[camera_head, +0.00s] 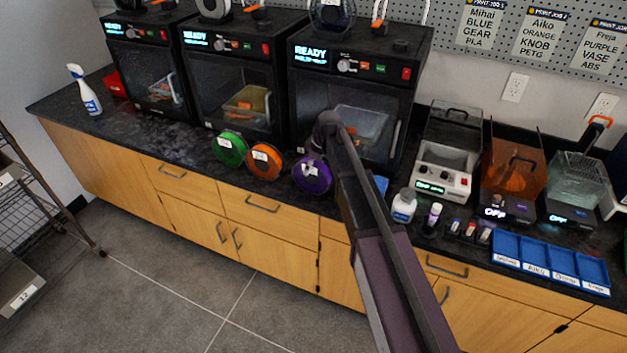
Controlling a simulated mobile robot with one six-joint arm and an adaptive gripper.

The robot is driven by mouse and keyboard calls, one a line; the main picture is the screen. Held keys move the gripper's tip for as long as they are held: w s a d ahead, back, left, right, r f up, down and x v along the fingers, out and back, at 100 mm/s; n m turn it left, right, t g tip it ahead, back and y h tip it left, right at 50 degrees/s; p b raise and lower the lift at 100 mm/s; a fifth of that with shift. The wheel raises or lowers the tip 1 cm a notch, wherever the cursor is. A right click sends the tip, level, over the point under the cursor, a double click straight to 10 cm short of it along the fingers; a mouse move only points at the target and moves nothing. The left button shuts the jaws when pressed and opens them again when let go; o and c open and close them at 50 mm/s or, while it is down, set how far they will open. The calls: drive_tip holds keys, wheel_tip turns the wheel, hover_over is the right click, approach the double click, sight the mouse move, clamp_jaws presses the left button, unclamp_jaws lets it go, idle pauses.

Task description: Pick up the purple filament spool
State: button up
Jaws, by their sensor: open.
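The purple filament spool (312,182) stands near the front edge of the black counter, in front of the right-hand printer, with a white label on its face. My arm reaches in from the lower right. My gripper (314,160) hangs at the arm's far end, pointing down at the top of the purple spool. It is open. The gripper is small and dark here, and I cannot tell whether its fingers touch the spool or stand around it. My arm passes just right of the spool.
An orange spool (264,158) and a green spool (230,149) stand left of the purple one. Three black printers, the right-hand one (350,90) closest, line the back. Right of my arm are a white bottle (403,206), small vials, a blue tray (548,262) and several machines.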

drive_tip(key=shift+a+f, duration=0.15)
drive_tip(key=shift+f, duration=0.3)
idle(0.3)
drive_tip(key=c, duration=1.3)
drive_tip(key=shift+r, duration=0.2)
wheel_tip(320, 180, up, 4)
drive_tip(key=p, duration=0.3)
drive_tip(key=shift+f+p, duration=0.2)
drive_tip(key=shift+p, duration=0.1)
drive_tip(key=s+d+r+p, duration=0.1)
drive_tip(key=s+d, duration=0.1)
drive_tip(key=s, duration=1.3)
drive_tip(key=shift+s+d, duration=0.35)
